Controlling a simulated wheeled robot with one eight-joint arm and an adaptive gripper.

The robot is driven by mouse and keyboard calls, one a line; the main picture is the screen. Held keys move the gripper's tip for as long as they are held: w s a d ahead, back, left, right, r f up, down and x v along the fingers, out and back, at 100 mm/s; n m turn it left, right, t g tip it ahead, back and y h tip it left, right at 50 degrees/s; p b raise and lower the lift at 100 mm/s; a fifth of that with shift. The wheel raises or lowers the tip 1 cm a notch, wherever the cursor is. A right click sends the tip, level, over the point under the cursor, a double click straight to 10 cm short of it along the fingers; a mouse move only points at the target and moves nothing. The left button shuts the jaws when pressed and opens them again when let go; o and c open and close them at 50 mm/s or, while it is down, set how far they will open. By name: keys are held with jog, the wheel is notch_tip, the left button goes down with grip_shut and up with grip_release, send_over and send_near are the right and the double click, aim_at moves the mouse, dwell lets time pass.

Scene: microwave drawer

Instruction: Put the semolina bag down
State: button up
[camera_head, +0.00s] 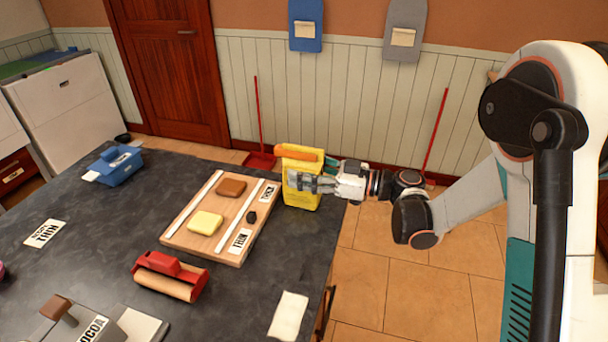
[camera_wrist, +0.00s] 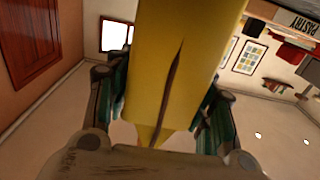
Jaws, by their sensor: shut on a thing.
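The semolina bag (camera_head: 302,194) is a yellow upright packet with an orange top in the head view. It is at the far right edge of the dark table (camera_head: 90,260), right of the wooden board. My gripper (camera_head: 304,182) comes from the right and is shut on the bag's sides. In the wrist view the yellow bag (camera_wrist: 180,60) fills the middle, with a dark crease along it, between the two fingers. Whether the bag's base touches the table cannot be told.
A wooden board (camera_head: 196,238) with a yellow block (camera_head: 205,223) and a brown block (camera_head: 231,187) lies left of the bag. A red roller (camera_head: 170,275), a blue caddy (camera_head: 118,165) and a paper sheet (camera_head: 288,315) are on the table. Bare tabletop shows behind the board.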

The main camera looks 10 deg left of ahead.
jog(key=shift+f, duration=0.15)
jog(key=o, duration=1.5)
jog(key=d+p, duration=0.1)
jog(key=d, duration=0.3)
jog(key=s+d+p, duration=0.1)
jog(key=d, duration=0.3)
jog(key=d+p, duration=0.1)
jog(key=d, duration=0.3)
jog(key=shift+s+r, duration=0.2)
jog(key=shift+s, duration=0.15)
jog(key=shift+r, duration=0.1)
